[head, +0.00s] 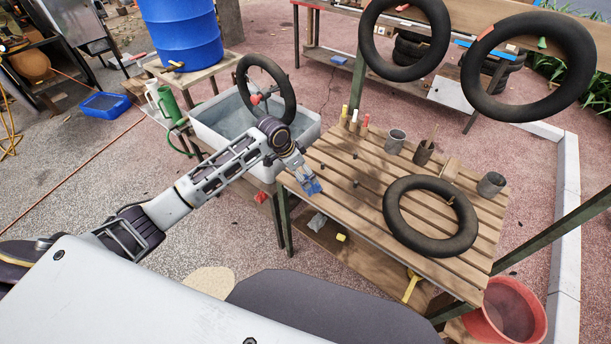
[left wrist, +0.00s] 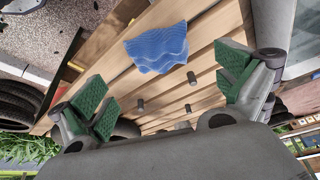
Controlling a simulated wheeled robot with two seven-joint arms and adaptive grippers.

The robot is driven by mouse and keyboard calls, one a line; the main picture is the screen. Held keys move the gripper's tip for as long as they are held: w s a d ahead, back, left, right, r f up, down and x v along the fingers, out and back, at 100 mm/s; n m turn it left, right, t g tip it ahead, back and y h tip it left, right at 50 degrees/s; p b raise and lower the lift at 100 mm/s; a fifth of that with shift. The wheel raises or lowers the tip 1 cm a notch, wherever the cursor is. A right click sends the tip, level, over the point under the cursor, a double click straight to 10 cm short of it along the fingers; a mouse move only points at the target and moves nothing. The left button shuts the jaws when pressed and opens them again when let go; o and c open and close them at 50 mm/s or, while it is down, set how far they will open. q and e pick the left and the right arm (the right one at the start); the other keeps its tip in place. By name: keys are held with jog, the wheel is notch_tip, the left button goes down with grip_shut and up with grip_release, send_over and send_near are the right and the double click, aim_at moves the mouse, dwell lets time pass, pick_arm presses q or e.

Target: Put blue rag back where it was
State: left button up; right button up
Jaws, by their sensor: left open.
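The blue rag (left wrist: 158,47) lies crumpled on the wooden slats near the table's edge in the left wrist view. In the head view the rag (head: 311,187) shows at the left corner of the slatted table (head: 345,205), just below my left gripper (head: 298,163). My left gripper (left wrist: 168,90) is open and empty, its green-padded fingers wide apart. The rag is beyond the fingertips, not between them. My right gripper is in neither view.
A black inner tube (head: 394,214) and several small cups lie on the table. A grey water tub (head: 215,125) with a tyre stands behind my left arm. Tubes hang above the table's far side. A red bucket (head: 515,318) stands at the lower right.

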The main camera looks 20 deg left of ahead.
pick_arm(q)
jog(key=v, duration=0.5)
jog(key=shift+r, duration=0.15)
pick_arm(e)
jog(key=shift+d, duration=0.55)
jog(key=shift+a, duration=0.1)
